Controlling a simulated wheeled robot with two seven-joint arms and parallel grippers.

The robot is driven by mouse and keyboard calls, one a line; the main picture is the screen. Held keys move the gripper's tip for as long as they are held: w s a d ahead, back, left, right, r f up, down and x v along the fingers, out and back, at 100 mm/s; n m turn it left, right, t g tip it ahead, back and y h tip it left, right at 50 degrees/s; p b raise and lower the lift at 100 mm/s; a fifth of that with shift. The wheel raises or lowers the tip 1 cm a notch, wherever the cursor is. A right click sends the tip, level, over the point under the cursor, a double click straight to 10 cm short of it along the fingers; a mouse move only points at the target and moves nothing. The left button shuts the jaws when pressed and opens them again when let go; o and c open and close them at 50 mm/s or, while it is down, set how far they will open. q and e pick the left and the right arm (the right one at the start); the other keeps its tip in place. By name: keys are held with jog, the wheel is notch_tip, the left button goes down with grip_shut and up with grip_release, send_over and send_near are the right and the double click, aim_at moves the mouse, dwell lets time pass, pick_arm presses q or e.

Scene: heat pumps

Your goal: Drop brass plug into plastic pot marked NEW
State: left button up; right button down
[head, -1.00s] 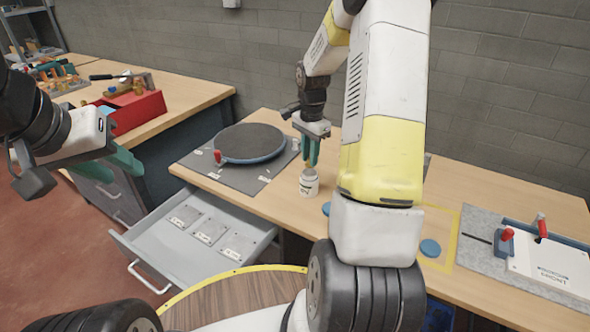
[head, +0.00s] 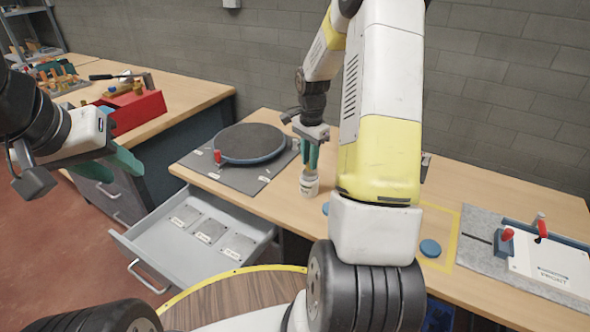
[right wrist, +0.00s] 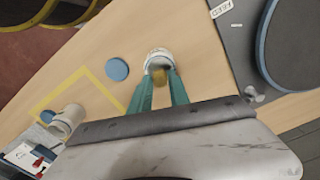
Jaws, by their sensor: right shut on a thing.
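My right gripper (head: 311,158) points down directly over a small white plastic pot (head: 309,185) on the workbench. In the right wrist view its green fingers (right wrist: 161,90) are shut on the brass plug (right wrist: 160,75), which is at the mouth of the white pot (right wrist: 157,56). I cannot tell whether the plug's lower end is inside the rim. The pot's label is too small to read. A second pale pot (right wrist: 67,120) stands near the yellow tape. My left gripper (head: 125,162) hangs at the left, clear of the bench; its opening is unclear.
A round dark turntable (head: 249,143) on a grey mat is left of the pot. Blue discs (head: 430,248) lie on the bench, some near the yellow tape. An open drawer (head: 190,245) juts out in front. A clamp fixture (head: 550,262) is at right.

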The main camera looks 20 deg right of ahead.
jog(key=shift+f, duration=0.25)
jog(key=c, duration=1.1)
grip_release()
jog(key=shift+c, duration=0.2)
notch_tip(320, 180, up, 7)
jog(key=shift+s+a+r, duration=0.1)
jog(key=shift+r, duration=0.65)
jog(key=s+a+r+n+t, duration=0.3)
jog(key=s+a+r+n, duration=0.4)
jog(key=s+r, duration=0.45)
jog(key=s+a+r+n+t+y, duration=0.1)
jog(key=s+a+r+n, duration=0.1)
jog(key=s, duration=0.4)
jog(key=s+a+r+n+t+y, duration=0.1)
jog(key=s+a+n+t, duration=0.1)
jog(key=s+a+n, duration=0.2)
jog(key=shift+s+r+n, duration=0.4)
jog(key=shift+s+n, duration=0.1)
jog(key=shift+s, duration=0.6)
